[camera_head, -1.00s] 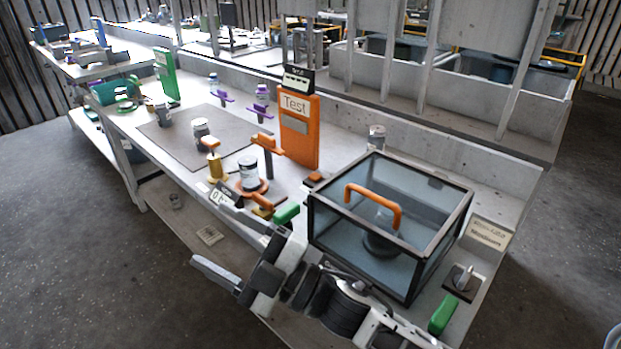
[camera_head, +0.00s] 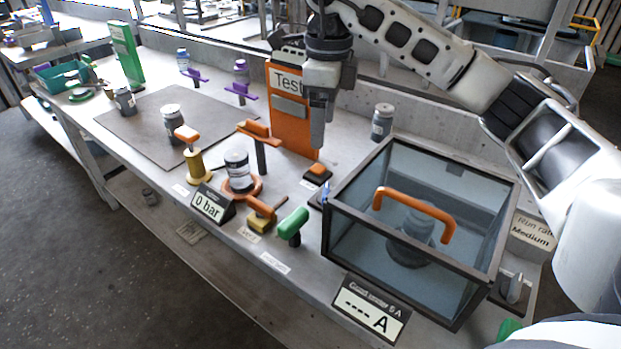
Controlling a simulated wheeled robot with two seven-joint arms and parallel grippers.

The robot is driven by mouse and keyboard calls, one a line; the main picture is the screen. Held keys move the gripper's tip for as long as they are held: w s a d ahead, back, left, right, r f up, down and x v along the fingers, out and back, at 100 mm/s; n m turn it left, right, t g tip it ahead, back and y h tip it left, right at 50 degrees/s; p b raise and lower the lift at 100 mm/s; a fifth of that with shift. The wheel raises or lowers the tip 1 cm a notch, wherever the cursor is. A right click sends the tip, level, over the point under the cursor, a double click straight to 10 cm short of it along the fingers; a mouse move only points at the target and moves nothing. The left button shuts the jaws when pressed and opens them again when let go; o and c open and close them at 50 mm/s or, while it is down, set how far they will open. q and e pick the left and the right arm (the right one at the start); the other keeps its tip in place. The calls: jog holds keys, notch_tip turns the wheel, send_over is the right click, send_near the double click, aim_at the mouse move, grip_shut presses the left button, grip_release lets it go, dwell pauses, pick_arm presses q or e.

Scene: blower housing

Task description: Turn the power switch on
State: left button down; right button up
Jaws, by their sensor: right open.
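No label that I can read marks the power switch. A small orange rocker-like switch on a black base (camera_head: 318,173) sits on the bench in front of the orange Test board (camera_head: 291,108). My right gripper (camera_head: 318,138) points down just above this switch, in front of the board's right part. It is open and empty, with its fingers seen nearly edge-on, and looks apart from the switch. A grey knob (camera_head: 515,288) sits by the "Run rate Medium" sign at the far right. My left gripper is out of view.
A glass box (camera_head: 345,235) with an orange handle (camera_head: 415,208) stands right of the switch. In front are a current display (camera_head: 371,309) showing dashes, a green handle (camera_head: 292,224) and a "0 bar" display (camera_head: 213,204). A grey jar (camera_head: 382,122) stands behind the box.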

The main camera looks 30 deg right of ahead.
jog(key=d, duration=0.1)
send_near(326, 190)
notch_tip(326, 190, down, 9)
jog(key=shift+a, duration=0.1)
dwell(0.4)
jog(key=c, duration=1)
